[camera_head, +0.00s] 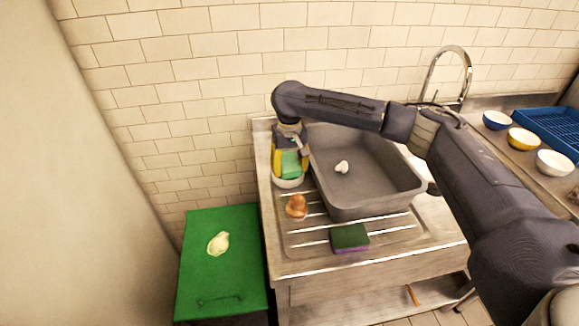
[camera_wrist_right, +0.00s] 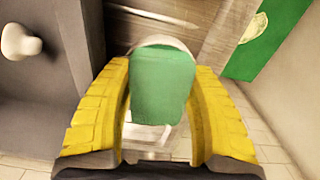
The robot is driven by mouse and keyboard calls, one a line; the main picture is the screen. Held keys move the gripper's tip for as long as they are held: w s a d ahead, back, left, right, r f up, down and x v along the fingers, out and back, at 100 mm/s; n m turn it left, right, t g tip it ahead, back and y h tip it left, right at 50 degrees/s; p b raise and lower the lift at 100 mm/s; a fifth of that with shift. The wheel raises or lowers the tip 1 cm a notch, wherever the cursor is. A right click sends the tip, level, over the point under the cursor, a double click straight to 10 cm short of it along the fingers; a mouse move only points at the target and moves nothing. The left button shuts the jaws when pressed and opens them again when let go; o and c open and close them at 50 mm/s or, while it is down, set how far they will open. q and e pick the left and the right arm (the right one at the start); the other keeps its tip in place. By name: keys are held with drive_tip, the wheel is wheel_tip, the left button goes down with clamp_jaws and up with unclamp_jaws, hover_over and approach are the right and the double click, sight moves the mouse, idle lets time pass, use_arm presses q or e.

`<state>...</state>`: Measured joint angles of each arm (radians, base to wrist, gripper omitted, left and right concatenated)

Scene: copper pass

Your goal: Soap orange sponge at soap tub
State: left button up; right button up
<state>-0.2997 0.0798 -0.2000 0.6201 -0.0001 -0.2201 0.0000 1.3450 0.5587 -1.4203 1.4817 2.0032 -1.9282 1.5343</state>
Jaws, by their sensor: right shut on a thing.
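My right gripper (camera_head: 289,166) points down at the left end of the sink counter. Its yellow fingers are shut on a sponge with a green top face (camera_head: 291,162). The sponge's sides are hidden, so I cannot see any orange. The wrist view shows the green face (camera_wrist_right: 163,88) between both fingers. The round white soap tub (camera_head: 288,184) is right below the gripper, and its pale rim (camera_wrist_right: 150,42) shows behind the sponge. I cannot tell whether the sponge touches the tub. My left gripper is not in view.
A grey sink (camera_head: 370,180) with a pale lump (camera_head: 342,167) lies right of the tub. An orange-brown lump (camera_head: 297,206) and a green-and-purple sponge (camera_head: 350,238) are on the drainboard. A green-lidded bin (camera_head: 205,270) is at left. Bowls (camera_head: 522,139) and a blue rack (camera_head: 553,125) are at right.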

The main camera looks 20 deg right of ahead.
sight(289, 164)
drive_tip(key=shift+r, duration=3.4)
